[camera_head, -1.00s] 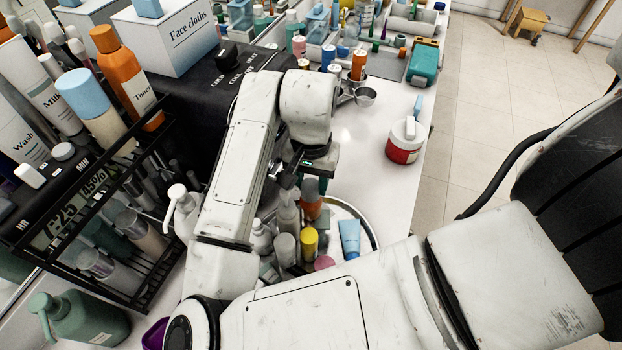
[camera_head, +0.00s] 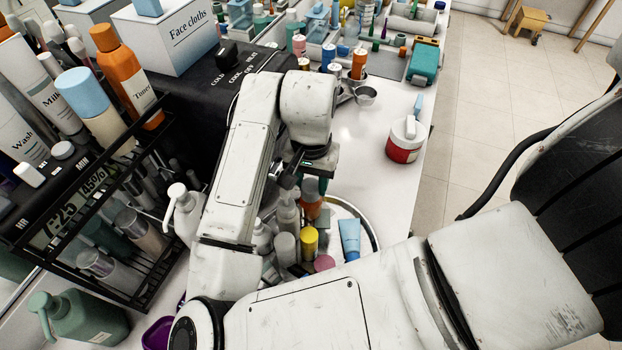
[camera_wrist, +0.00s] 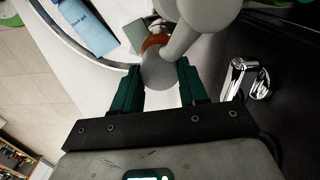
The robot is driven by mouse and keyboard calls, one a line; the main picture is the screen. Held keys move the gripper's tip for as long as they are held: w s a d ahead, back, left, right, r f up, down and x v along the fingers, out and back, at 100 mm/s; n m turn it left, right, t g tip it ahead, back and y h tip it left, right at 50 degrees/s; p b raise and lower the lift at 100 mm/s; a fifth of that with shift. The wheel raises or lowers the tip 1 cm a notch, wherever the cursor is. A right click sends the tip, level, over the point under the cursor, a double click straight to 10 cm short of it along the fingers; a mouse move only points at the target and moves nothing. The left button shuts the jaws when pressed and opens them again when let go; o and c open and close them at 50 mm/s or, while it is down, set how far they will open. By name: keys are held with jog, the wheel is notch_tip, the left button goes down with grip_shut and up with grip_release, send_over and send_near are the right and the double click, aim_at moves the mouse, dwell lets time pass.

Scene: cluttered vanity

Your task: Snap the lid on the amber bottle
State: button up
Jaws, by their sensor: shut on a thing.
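The amber bottle (camera_head: 312,209) stands among other bottles on the round tray, below my gripper. In the wrist view only a little of its orange body (camera_wrist: 155,42) shows. A grey lid (camera_head: 311,187) is directly above the bottle in the head view; it also shows in the wrist view (camera_wrist: 159,72). My gripper (camera_wrist: 161,77) has its green fingers on either side of this lid and is shut on it. The lid overlaps the bottle's top in both views; I cannot tell whether it is seated or just above.
The round tray (camera_head: 372,228) holds a blue tube (camera_head: 349,239), a yellow-capped container (camera_head: 309,243) and pump bottles crowding the left side. In the wrist view a grey pump nozzle (camera_wrist: 187,38) passes close by the lid. Bare counter lies right, near a red-and-white jar (camera_head: 404,148).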

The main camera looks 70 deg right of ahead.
jog(key=o, duration=1.6)
jog(key=shift+c, duration=0.2)
jog(key=shift+r, duration=0.1)
